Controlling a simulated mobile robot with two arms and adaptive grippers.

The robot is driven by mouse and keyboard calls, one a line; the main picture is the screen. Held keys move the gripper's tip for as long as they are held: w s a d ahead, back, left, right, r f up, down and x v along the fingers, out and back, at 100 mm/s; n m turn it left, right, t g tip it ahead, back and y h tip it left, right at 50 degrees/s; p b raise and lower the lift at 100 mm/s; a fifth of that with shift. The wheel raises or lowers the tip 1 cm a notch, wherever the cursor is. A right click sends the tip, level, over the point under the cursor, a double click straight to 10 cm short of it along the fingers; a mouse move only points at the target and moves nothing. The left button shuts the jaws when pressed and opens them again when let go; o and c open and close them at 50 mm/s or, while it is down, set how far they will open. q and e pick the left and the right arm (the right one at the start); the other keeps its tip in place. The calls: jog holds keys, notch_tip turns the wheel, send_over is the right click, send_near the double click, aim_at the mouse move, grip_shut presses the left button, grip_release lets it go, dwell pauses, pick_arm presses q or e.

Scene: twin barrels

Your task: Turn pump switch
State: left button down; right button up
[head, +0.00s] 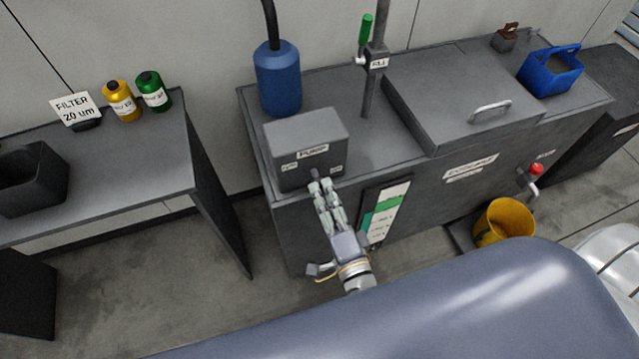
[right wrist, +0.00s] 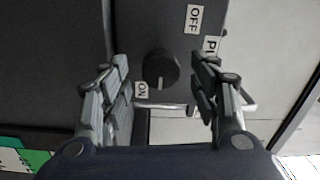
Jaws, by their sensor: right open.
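The grey pump box (head: 305,135) stands on the left end of the dark bench. Its dark round switch knob (right wrist: 161,70) shows in the right wrist view, with a white mark at its lower edge, near the ON label (right wrist: 142,90). The OFF label (right wrist: 194,18) is at the top. My right gripper (head: 321,185) is at the box's front face and hides most of the knob in the head view. In the right wrist view its open fingers (right wrist: 160,88) are on both sides of the knob, with gaps visible. My left gripper is not in view.
A blue canister (head: 278,78) stands behind the box. A post with a green handle (head: 366,28) and a lidded tank (head: 462,95) are to the right. A side table (head: 150,165) with bottles is at left. A yellow bucket (head: 508,218) stands below right.

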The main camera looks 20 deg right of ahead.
jog(key=s, duration=0.7)
jog(key=shift+s+d, duration=0.15)
jog(key=shift+s, duration=0.1)
jog(key=shift+f, duration=0.15)
jog(key=s+f+n+g+y, duration=0.1)
jog(key=s+f+n+g, duration=0.2)
jog(key=f, duration=0.6)
jog(key=s+f+n+g, duration=0.15)
jog(key=f+n, duration=0.25)
jog(key=f, duration=0.5)
jog(key=s+f+n+g+y, duration=0.1)
jog(key=f+n+g, duration=0.25)
jog(key=f, duration=0.55)
jog(key=s+d+f+n+g+h, duration=0.1)
jog(key=s+d+f+n+g, duration=0.3)
jog(key=s+f, duration=0.5)
jog(key=s+d+f+n+g+h, duration=0.1)
jog(key=s+d+f+n+g, duration=0.3)
jog(key=s+f, duration=0.5)
jog(key=s+d+g, duration=0.1)
jog(key=s, duration=0.1)
jog(key=shift+s+d+h, duration=0.3)
jog(key=shift+d, duration=0.1)
